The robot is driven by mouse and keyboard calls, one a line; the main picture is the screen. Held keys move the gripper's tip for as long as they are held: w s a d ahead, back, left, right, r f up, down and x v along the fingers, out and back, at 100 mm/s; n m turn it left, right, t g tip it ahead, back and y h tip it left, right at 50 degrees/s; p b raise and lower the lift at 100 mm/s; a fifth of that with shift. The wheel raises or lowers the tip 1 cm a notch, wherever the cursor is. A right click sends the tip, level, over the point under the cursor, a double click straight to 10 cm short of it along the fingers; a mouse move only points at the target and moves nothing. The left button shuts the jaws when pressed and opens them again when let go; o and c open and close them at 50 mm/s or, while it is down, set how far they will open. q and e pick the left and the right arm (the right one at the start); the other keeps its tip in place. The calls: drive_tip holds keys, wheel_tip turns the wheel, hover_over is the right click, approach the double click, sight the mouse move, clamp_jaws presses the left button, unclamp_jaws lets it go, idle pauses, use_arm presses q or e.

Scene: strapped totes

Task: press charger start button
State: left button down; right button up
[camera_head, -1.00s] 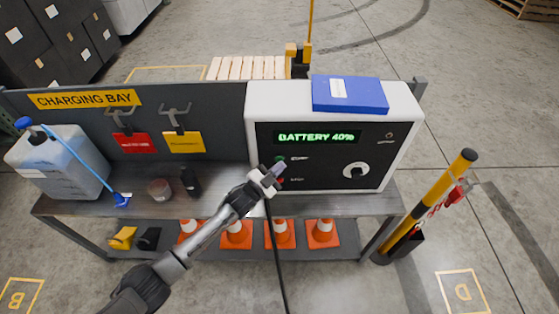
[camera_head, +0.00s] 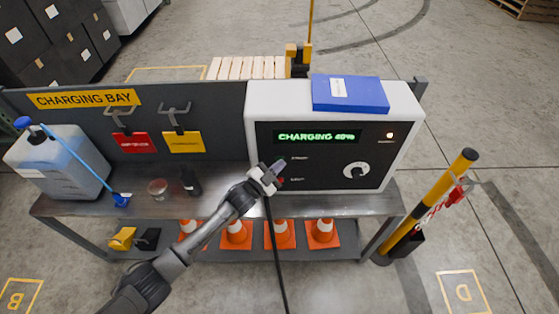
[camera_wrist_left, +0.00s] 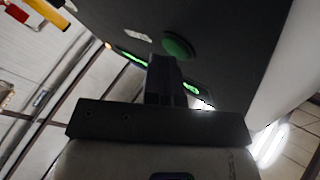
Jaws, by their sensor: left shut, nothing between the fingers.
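The charger (camera_head: 335,105) is a white box with a dark front panel on the bench. Its green display (camera_head: 317,136) reads CHARGING and what looks like 40%, and a small orange lamp (camera_head: 390,135) is lit. The green start button (camera_wrist_left: 177,44) shows in the left wrist view just beyond my fingertips. In the head view my gripper mostly covers it. A red stop button (camera_head: 281,180) sits below. My left gripper (camera_head: 278,167) is shut and empty, its tips at the panel by the green button; I cannot tell whether they touch it. My right gripper is not in view.
A blue binder-like object (camera_head: 350,94) lies on the charger. A dial (camera_head: 356,170) is on its panel at right. A jug (camera_head: 58,160), jar (camera_head: 158,189) and dark bottle (camera_head: 190,181) stand on the bench left. A yellow-black post (camera_head: 432,205) stands at right.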

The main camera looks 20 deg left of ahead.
use_arm(q)
drive_tip(key=shift+s, duration=0.1)
drive_tip(key=shift+s+d+p, duration=0.3)
drive_tip(key=shift+s+p, duration=0.35)
drive_tip(key=shift+p, duration=0.05)
drive_tip(key=s+p, duration=0.1)
drive_tip(key=s+d+p, duration=0.1)
drive_tip(key=s, duration=0.1)
drive_tip(key=s+d+p, duration=0.1)
drive_tip(key=shift+s, duration=0.35)
idle(0.8)
